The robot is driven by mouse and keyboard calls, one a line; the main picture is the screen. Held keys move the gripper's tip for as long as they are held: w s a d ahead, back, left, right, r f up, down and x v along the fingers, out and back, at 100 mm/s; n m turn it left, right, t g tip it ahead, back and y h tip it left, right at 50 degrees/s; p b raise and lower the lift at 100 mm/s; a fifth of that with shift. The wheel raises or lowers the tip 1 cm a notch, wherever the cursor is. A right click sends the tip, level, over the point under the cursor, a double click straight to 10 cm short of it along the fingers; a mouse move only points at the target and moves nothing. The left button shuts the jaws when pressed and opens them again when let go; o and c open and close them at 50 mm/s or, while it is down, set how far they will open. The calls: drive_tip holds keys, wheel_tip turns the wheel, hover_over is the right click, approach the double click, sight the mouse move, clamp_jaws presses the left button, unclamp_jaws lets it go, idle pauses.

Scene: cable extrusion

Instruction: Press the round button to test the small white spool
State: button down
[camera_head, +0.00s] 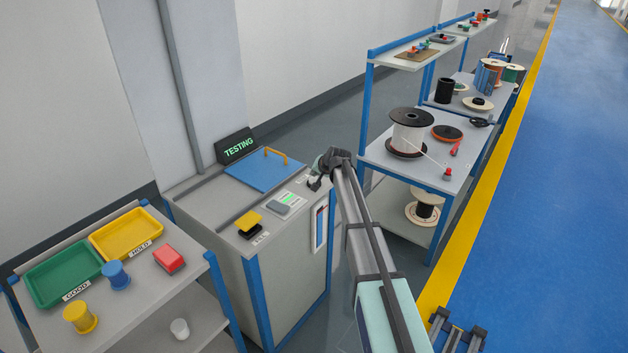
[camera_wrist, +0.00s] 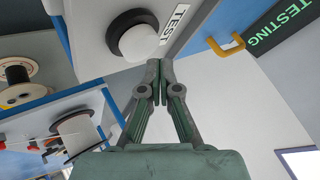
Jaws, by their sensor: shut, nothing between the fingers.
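The round button (camera_wrist: 138,43) is a white dome in a black ring, beside a TEST label (camera_wrist: 176,24), in the wrist view. My gripper (camera_wrist: 158,64) is shut and empty, its tips right at the button's edge; I cannot tell if they touch it. In the head view my gripper (camera_head: 315,184) is over the right end of the testing machine's top (camera_head: 185,192) and hides the button. The machine's screen (camera_head: 237,147) reads TESTING in green. Its blue lid (camera_head: 262,170) is down. A small white cylinder (camera_head: 180,328), perhaps a spool, is on the cart's lower shelf.
The cart (camera_head: 135,285) at left holds a green GOOD tray (camera_head: 62,290), a yellow tray (camera_head: 158,246), blue and yellow spools and a red block. A yellow button (camera_head: 248,219) and grey switch panel are left of my gripper. A shelf rack (camera_head: 440,178) with large spools stands right.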

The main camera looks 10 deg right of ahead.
sight(315, 180)
drive_tip(key=shift+r+p, duration=0.85)
drive_tip(key=shift+r, duration=1.7)
drive_tip(key=shift+f, duration=0.1)
drive_tip(key=shift+n+g, duration=0.4)
drive_tip(key=shift+n, duration=0.2)
drive_tip(key=s, duration=0.1)
drive_tip(key=s+f, duration=0.1)
drive_tip(key=s, duration=0.2)
drive_tip(key=shift+f, duration=0.4)
drive_tip(key=s+f+n+g+h, duration=0.1)
drive_tip(key=s+f+g, duration=0.3)
drive_tip(key=s+f, duration=1.05)
drive_tip(key=s+f+n+g+h, duration=0.1)
drive_tip(key=s+f+g, duration=0.2)
drive_tip(key=s+f, duration=1.2)
drive_tip(key=s+f+g, duration=0.2)
drive_tip(key=s, duration=1.3)
drive_tip(key=s+f+n+g, duration=0.1)
drive_tip(key=s+f+g, duration=0.2)
drive_tip(key=s, duration=1.3)
drive_tip(key=s+f+n+g+h, duration=0.1)
drive_tip(key=s+f+g, duration=0.1)
drive_tip(key=s, duration=1.3)
drive_tip(key=shift+s+a+f+g, duration=0.15)
drive_tip(key=shift+s+f+g, duration=0.15)
drive_tip(key=shift+f, duration=0.4)
